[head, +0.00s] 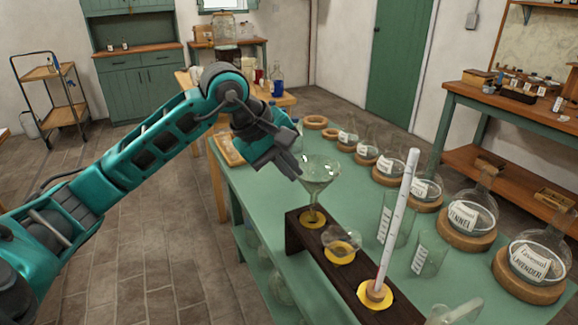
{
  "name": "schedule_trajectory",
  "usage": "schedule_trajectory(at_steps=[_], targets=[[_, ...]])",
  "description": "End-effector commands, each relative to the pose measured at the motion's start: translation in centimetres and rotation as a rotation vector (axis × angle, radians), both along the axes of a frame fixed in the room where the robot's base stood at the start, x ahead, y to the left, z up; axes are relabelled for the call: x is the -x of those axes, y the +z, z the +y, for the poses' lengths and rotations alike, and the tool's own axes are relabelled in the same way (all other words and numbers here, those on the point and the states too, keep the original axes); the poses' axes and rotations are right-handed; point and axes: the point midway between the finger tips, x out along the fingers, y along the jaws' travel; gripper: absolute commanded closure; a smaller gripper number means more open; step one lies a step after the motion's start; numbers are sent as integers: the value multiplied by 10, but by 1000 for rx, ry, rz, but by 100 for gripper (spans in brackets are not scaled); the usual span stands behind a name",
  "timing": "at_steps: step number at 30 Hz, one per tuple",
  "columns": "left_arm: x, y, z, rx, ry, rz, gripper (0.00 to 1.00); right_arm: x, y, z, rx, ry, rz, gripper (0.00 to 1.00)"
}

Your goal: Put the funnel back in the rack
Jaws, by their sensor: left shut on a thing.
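The rack's middle ring holds a small clear glass piece (342,246). A tall white graduated rod (396,225) stands in a further ring. My right gripper is not in view.
The rack stands on a green table (262,185). Right of it are a clear beaker (428,256) and a taller glass cylinder (397,218). Labelled flasks, including the lavender flask (540,258), stand on wooden rings along the right side. A wooden tray (228,150) lies at the far left edge.

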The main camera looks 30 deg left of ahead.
Motion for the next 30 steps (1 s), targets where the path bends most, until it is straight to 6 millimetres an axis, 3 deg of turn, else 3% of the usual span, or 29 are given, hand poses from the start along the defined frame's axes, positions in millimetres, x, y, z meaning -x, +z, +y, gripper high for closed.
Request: schedule_trajectory(at_steps=[30], targets=[[0, -31, 0, 0, 1, 0, 100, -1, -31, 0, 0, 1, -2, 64]])
